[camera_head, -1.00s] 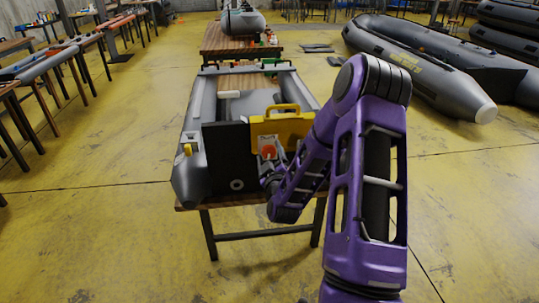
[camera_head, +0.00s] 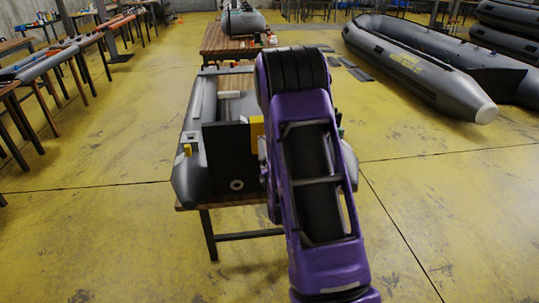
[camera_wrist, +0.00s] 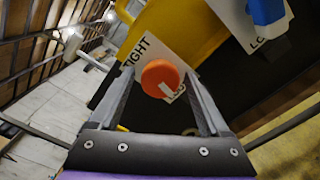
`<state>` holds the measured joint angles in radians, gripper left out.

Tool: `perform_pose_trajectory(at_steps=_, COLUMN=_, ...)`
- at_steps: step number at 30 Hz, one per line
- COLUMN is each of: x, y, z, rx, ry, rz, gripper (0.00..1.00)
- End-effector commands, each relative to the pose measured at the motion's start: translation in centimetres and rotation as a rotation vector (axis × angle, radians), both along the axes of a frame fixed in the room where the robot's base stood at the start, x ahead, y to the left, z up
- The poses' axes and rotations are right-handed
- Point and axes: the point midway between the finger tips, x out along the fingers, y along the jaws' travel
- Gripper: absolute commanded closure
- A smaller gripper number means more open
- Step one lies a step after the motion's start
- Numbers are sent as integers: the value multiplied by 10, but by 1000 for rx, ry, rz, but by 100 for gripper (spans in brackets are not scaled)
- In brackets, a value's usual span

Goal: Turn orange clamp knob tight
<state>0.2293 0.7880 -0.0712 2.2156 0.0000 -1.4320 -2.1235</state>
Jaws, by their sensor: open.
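The orange clamp knob (camera_wrist: 160,78) is round, with a white mark near its lower right rim. It sits on a white label plate (camera_wrist: 150,52) reading "TIGHT" at upper left; lettering at lower right is partly covered by the knob. My gripper (camera_wrist: 161,80) is open, its two fingers on either side of the knob in the wrist view. Whether they touch it I cannot tell. The yellow clamp body (camera_head: 257,130) shows only as a sliver in the head view, where my arm hides the knob and my gripper.
A grey inflatable boat (camera_head: 188,150) with a dark transom board (camera_head: 228,155) lies on a wooden table. A blue part (camera_wrist: 267,11) beside another white label is at the upper right of the wrist view.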

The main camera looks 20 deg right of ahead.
Motion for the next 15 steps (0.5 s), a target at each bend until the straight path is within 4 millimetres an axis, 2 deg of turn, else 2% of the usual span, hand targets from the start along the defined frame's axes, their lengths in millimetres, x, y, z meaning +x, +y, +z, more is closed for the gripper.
perform_pose_trajectory(at_steps=9, x=1, y=2, z=0, rx=-482, ry=137, rz=4, gripper=20)
perform_pose_trajectory(at_steps=15, x=0, y=1, z=0, rx=-694, ry=198, rz=2, gripper=20)
